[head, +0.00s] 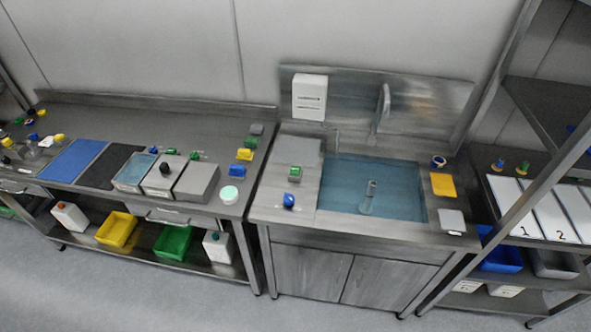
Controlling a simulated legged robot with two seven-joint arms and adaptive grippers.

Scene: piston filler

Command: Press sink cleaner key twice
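The steel sink unit (270,203) stands in the middle of the head view, with a blue-tinted basin (340,190) and a clear upright piece (369,197) in it. A white box (309,96) with dark markings is on the backsplash, upper left of the basin. On the deck left of the basin are a green-topped block (295,172) and a blue piece (289,201). No part is readably labelled as the sink cleaner key, so I cannot tell which it is. Neither gripper is in view.
A left bench (225,208) holds bins, lids and small coloured blocks. A rack (561,98) with trays marked 1 and 2 stands at right. A yellow pad (443,184) lies right of the basin. The floor (180,300) in front is clear.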

